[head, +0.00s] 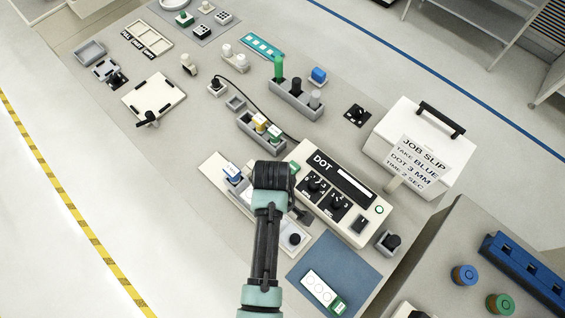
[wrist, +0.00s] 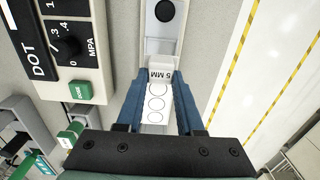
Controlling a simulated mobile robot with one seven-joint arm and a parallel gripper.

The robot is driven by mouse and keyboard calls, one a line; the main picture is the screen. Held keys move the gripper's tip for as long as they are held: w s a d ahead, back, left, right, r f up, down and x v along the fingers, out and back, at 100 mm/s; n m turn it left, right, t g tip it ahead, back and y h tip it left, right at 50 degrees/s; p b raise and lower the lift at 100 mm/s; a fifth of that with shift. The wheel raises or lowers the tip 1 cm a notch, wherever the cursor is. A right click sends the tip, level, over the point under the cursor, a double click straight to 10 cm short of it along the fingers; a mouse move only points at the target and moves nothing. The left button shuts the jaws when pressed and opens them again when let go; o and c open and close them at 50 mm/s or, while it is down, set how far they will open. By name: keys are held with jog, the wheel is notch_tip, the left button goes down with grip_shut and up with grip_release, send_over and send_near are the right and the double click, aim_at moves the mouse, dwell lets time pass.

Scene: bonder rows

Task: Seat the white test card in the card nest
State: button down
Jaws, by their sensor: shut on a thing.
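My gripper (wrist: 157,100) has its blue fingers shut on the sides of a white test card (wrist: 157,105) in the wrist view. The card shows a column of printed circles and a white raised end marked "5 MM" (wrist: 160,74). A pale long fixture with a black knob (wrist: 165,11), which looks like the card nest (wrist: 161,46), lies just beyond the card. I cannot tell whether the card touches it. In the head view my arm hides the fingers, the held card and the fixture's middle; its knob end (head: 293,238) shows to the right.
A DOT control box (head: 338,195) stands close on the right in the head view. A white card with a green end (head: 322,291) lies on a blue mat (head: 350,265). A grey rack (head: 262,132) with colored pieces stands behind. A job slip (head: 416,163) leans on a white case.

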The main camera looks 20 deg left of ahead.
jog(key=shift+r+p, duration=0.1)
jog(key=shift+p, duration=0.2)
jog(key=shift+f+b, duration=1.75)
jog(key=shift+f, duration=0.75)
jog(key=shift+f+b, duration=0.35)
jog(key=shift+f, duration=0.45)
jog(key=shift+f, duration=0.35)
jog(key=shift+s, duration=0.1)
jog(key=shift+c, duration=2.3)
grip_release()
jog(key=shift+r, duration=0.1)
